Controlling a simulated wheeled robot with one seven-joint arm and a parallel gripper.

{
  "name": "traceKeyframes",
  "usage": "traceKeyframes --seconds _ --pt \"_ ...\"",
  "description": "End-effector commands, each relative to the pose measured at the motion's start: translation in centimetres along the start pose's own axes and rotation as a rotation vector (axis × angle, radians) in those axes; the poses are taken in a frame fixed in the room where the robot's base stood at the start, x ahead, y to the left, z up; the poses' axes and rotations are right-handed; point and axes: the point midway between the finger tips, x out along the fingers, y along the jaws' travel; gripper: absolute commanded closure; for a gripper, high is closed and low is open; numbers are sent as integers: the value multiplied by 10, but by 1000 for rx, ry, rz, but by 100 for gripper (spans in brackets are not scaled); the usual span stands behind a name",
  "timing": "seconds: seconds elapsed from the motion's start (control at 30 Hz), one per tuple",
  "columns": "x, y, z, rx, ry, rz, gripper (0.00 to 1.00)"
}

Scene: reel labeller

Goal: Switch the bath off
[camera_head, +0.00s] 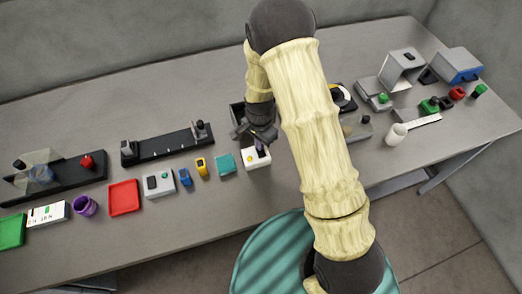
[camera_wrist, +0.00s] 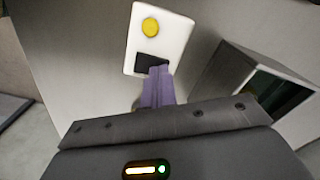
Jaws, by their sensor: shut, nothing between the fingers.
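A small white switch box (camera_head: 257,160) sits on the table just under my gripper (camera_head: 262,151). In the wrist view the white box (camera_wrist: 171,29) carries a round yellow lamp or button and a black switch (camera_wrist: 150,62). My gripper is shut and empty; its purple fingers (camera_wrist: 159,72) overlap the lower right edge of the black switch. I cannot tell whether they touch it, or which way it is set. An open grey box (camera_head: 237,113), perhaps the bath, stands behind my gripper, partly hidden by it. It also shows at right in the wrist view (camera_wrist: 226,72).
A white cup (camera_head: 396,134) stands right of my arm.

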Motion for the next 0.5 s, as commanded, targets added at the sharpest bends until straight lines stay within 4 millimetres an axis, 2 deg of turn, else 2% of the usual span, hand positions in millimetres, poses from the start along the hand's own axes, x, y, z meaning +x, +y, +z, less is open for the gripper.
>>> traceKeyframes --seconds 0.5 --pt "-34 0 0 -1 0 1 100"
